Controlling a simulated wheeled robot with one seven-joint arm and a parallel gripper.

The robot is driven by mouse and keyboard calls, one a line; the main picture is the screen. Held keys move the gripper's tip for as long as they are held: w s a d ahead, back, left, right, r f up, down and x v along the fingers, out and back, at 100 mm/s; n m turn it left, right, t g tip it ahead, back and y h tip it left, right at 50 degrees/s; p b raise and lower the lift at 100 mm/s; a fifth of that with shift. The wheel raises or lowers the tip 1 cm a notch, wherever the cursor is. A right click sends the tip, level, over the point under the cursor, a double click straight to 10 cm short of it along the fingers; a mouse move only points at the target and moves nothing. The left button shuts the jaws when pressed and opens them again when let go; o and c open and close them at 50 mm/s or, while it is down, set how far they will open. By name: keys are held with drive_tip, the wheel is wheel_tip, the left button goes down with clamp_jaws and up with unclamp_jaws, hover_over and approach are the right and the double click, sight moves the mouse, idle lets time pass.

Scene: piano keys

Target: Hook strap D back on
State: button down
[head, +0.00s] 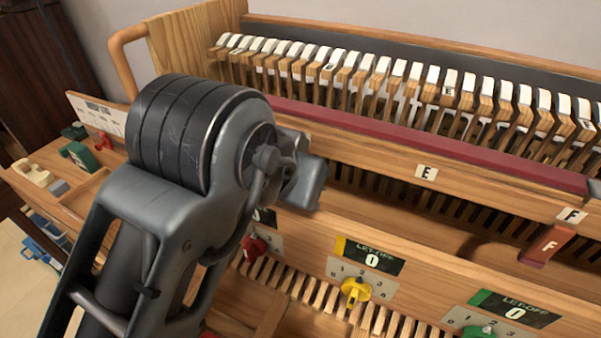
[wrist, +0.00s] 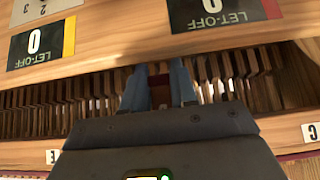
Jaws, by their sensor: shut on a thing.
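My gripper (wrist: 160,82) is in the middle of the wrist view, its two blue-grey fingers pointing into the shadowed gap by the row of wooden slats. It is shut on a small dark red-brown piece (wrist: 158,80), likely strap D, of which only a little shows between the fingers. No letter on it can be read, and I cannot tell whether it touches a hook.
In the head view a red-orange strap F (head: 547,245) hangs below the label F (head: 571,215). A let-off board carries a red knob (head: 253,245), a yellow knob (head: 355,290) and a green knob (head: 480,332). A row of hammers (head: 400,85) stands above the dark red rail (head: 430,148).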

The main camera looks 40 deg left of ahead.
idle(0.3)
drive_tip(key=c, duration=1)
unclamp_jaws()
drive_tip(key=shift+o, duration=0.2)
drive_tip(key=b+v, duration=0.1)
drive_tip(key=v, duration=0.6)
drive_tip(key=shift+s+r, duration=0.2)
drive_tip(key=shift+r, duration=0.05)
